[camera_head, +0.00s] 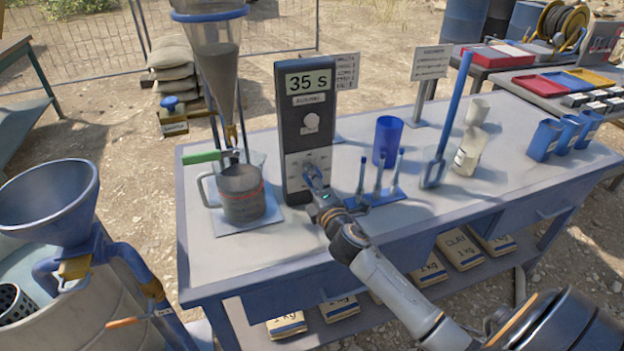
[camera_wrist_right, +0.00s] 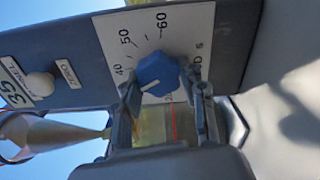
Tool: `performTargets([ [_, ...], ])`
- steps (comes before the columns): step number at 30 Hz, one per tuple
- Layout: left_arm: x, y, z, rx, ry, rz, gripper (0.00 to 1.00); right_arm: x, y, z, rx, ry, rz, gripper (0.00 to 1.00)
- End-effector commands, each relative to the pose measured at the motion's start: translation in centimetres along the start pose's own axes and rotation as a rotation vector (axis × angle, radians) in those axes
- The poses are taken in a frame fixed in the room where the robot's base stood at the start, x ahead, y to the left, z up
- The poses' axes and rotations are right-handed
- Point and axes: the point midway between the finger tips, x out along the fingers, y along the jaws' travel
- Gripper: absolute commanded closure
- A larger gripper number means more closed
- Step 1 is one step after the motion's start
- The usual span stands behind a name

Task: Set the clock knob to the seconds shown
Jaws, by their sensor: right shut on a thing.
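The clock (camera_head: 292,133) is a tall dark panel standing on the table, with "35 S" on its display (camera_head: 308,81). Its blue knob (camera_wrist_right: 158,72) sits on a white dial plate (camera_wrist_right: 112,36), where 40, 50 and 60 are readable. A short white mark on the knob points toward lower left in the wrist view, below the 40. My right gripper (camera_wrist_right: 167,95) is shut on the knob, one finger on each side. It also shows in the head view (camera_head: 318,182), covering the knob. The fingers hide the lower scale, so I cannot read the exact setting. My left gripper is not in view.
Right of the clock are a blue rack with upright rods (camera_head: 378,195), a blue cup (camera_head: 387,140) and bottles. A white ZERO button (camera_wrist_right: 40,84) is beside the dial.

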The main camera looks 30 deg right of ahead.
Motion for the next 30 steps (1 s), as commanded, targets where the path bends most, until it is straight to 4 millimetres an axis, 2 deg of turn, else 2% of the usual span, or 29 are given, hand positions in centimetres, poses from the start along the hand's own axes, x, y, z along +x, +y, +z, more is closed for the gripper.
performTargets([
  [5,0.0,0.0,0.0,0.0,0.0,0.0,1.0,0.0,0.1,0.1,-0.002,-0.002,0.001,0.9],
  [6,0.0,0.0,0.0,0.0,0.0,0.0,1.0,0.0,0.1,0.1,-0.002,-0.003,0.001,0.55],
  [9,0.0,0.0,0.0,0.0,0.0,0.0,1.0,0.0,0.0,0.1,-0.002,-0.002,0.001,0.35],
  [20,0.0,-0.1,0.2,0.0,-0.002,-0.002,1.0,-0.3,0.0,0.0,-0.002,0.0,0.0,0.35],
  [23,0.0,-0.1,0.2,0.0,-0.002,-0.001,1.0,-1.4,-0.1,0.0,-0.002,0.0,-0.001,0.35],
  [30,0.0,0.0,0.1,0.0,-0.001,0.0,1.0,-6.3,-0.1,0.0,-0.001,0.0,-0.002,0.35],
])
